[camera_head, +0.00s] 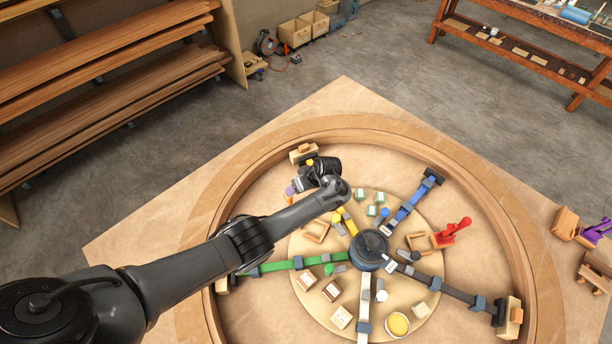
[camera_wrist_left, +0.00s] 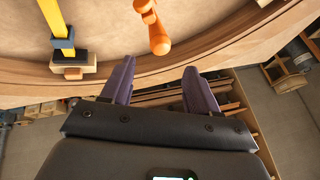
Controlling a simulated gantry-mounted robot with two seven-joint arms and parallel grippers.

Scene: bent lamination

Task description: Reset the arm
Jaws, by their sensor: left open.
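My left arm reaches in from the left over the round wooden form in the head view. Its gripper (camera_head: 291,190) is over the left part of the ring, near the curved wooden rim (camera_head: 262,170). In the left wrist view the gripper's two purple fingers (camera_wrist_left: 160,68) are apart with nothing between them. An orange handle (camera_wrist_left: 152,34) shows just beyond the fingertips; I cannot tell whether they touch. A yellow bar (camera_wrist_left: 54,16) with a wooden end block (camera_wrist_left: 72,66) lies to its left. My right gripper is in neither view.
A dark hub (camera_head: 370,246) with blue, green, black, white and yellow bars stands on a round board with several small blocks. A red clamp (camera_head: 451,233) stands right of it. Lumber racks (camera_head: 110,60) are at left; a workbench (camera_head: 530,40) is at top right. Open floor surrounds the platform.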

